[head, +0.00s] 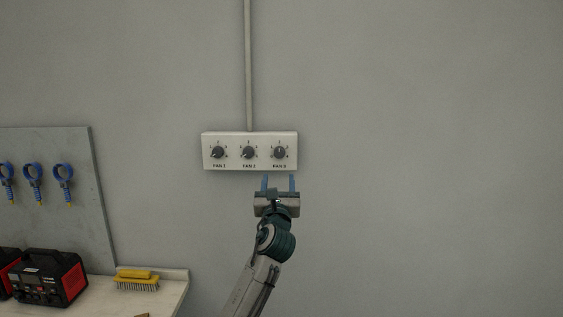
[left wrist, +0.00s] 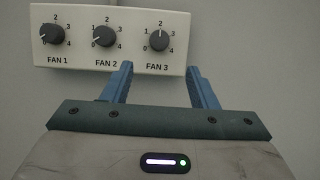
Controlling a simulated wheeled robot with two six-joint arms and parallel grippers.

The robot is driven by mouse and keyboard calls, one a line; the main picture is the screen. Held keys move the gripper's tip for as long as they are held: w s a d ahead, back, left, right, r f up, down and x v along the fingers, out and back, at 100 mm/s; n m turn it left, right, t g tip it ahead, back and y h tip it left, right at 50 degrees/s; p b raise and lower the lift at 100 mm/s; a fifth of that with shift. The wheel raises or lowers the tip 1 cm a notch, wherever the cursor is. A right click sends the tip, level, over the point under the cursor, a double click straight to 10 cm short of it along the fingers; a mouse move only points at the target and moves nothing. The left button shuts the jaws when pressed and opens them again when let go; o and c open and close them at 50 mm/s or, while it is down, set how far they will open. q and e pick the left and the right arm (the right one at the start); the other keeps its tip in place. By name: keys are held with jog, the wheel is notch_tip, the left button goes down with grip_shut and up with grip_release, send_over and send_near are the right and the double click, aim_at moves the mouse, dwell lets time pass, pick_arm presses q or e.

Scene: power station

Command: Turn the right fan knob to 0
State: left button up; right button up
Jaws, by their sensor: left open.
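The white control box on the wall (head: 234,161) carries three dark knobs labelled FAN 1, FAN 2 and FAN 3. The right fan knob, FAN 3 (head: 279,153), also shows in the left wrist view (left wrist: 158,40); its white mark points up, near 2. The FAN 1 knob (left wrist: 50,37) and FAN 2 knob (left wrist: 104,37) have marks pointing lower left, near 0. My left gripper (head: 278,180) is open and empty just below the FAN 3 knob. In the left wrist view its blue fingers (left wrist: 160,78) are spread below and either side of that knob, apart from it.
A grey conduit (head: 248,70) runs up from the box. At lower left are a workbench (head: 172,294), a yellow brush (head: 137,281), a black and red device (head: 50,279) and a pegboard (head: 80,200) with blue-handled tools (head: 64,173). The wall to the right is bare.

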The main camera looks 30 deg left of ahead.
aim_at(280, 156)
pick_arm(q)
jog(key=p+x, duration=0.1)
jog(key=x, duration=0.8)
jog(key=shift+w+a+r+p, duration=0.1)
jog(key=shift+w+a+p, duration=0.1)
jog(key=shift+p, duration=0.2)
jog(key=shift+w+a+r, duration=0.15)
jog(key=shift+w+a, duration=0.1)
jog(key=shift+w, duration=0.3)
jog(key=c, duration=1)
jog(key=shift+o, duration=0.2)
